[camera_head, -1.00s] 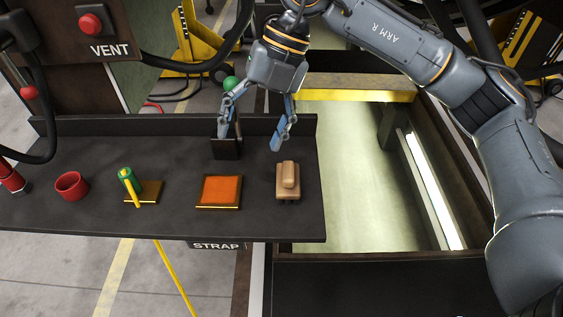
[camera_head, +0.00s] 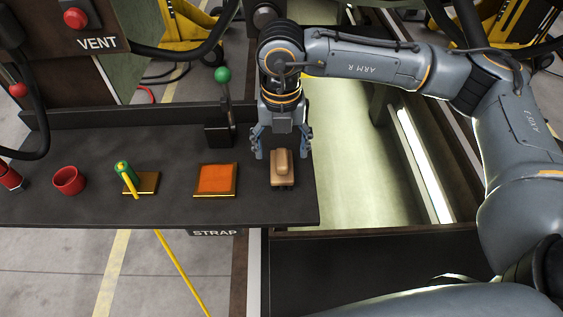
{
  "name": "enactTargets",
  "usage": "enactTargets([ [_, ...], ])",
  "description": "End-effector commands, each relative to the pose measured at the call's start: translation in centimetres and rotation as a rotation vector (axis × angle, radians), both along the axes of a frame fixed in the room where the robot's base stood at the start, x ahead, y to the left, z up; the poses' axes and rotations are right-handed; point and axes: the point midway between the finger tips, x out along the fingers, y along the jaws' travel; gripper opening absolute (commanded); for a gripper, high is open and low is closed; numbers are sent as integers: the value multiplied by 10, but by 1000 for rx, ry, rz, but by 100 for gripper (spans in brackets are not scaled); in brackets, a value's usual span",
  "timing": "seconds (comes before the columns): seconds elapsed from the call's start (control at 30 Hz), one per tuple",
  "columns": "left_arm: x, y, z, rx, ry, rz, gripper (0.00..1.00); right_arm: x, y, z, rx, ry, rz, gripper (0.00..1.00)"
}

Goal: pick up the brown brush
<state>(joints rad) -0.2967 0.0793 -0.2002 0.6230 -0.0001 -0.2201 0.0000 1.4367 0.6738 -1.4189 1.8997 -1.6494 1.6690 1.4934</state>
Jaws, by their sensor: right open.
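The brown brush (camera_head: 283,171) lies at the right end of the dark shelf, a tan block with a raised grip on top and dark bristles below. My right gripper (camera_head: 281,155) is open and points down just behind and above the brush. Its two fingers stand apart, one toward each side of the brush's far end. I cannot tell whether either finger touches it. My left gripper is not in view.
The dark shelf (camera_head: 100,208) also holds an orange pad (camera_head: 216,180), a green and yellow tool (camera_head: 125,172) and a red cup (camera_head: 68,180). A lever with a green knob (camera_head: 222,75) stands behind. An open pit (camera_head: 350,180) lies right of the shelf.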

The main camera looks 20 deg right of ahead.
Motion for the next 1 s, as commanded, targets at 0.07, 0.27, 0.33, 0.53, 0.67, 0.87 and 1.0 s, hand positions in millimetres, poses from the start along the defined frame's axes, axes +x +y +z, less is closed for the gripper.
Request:
enactTargets([
  [0.07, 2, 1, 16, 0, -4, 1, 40, -3, 0, -7, -2, 6, 0, 74],
  [0.27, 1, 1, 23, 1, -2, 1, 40, -3, 0, -33, 1, 3, -1, 74],
  [0.33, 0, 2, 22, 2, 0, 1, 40, -2, 0, -36, 1, 2, -1, 74],
  [0.53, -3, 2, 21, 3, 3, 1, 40, -2, 0, -36, 1, 1, -1, 70],
  [0.67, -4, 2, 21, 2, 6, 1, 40, -2, 0, -36, 1, 1, -1, 43],
  [0.87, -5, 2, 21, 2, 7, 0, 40, -2, 0, -36, 1, 1, -1, 11],
  [1.0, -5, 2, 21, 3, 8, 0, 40, -2, 0, -36, 1, 1, -1, 11],
])
